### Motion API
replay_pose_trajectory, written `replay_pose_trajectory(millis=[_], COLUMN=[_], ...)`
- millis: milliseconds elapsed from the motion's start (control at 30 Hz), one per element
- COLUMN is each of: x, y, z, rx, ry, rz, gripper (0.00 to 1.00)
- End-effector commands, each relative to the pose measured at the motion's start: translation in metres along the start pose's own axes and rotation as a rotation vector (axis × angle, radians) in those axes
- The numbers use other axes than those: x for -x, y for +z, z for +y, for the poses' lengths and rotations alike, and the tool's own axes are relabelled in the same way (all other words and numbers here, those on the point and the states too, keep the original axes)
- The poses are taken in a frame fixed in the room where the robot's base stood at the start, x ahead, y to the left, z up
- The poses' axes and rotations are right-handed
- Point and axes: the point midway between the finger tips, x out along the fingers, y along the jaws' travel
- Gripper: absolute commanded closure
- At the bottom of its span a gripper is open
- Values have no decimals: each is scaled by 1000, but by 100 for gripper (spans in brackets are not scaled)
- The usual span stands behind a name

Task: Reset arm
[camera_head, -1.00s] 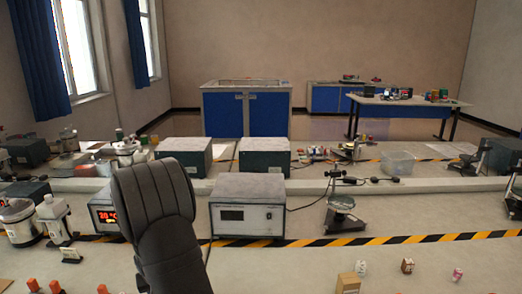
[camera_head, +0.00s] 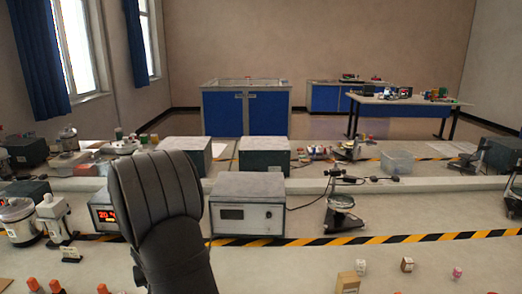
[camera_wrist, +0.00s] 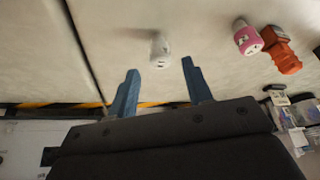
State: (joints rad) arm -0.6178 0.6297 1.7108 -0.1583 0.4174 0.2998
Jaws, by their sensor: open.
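My gripper (camera_wrist: 160,68) shows in the wrist view as two blue fingers spread apart, with nothing between them. A small white item (camera_wrist: 160,48) lies on the pale surface beyond the fingertips, apart from them. In the head view my dark, padded arm link (camera_head: 160,200) rises at the lower left of centre. The gripper itself does not show there.
A grey instrument box (camera_head: 248,205) stands just right of my arm, and a red-digit display box (camera_head: 103,217) just left. A microscope-like stand (camera_head: 342,210) is further right. A pink-and-white item (camera_wrist: 247,38) and an orange item (camera_wrist: 281,50) lie right in the wrist view.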

Motion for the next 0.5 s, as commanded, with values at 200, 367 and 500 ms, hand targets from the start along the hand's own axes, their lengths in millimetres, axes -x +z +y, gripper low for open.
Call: replay_pose_trajectory(millis=[200, 367, 500], x=[35, 60, 66], y=[-1, 0, 2], z=[0, 0, 0], rx=[-2, -1, 0], ry=[-1, -1, 0], rz=[3, 2, -5], gripper=[54, 54, 54])
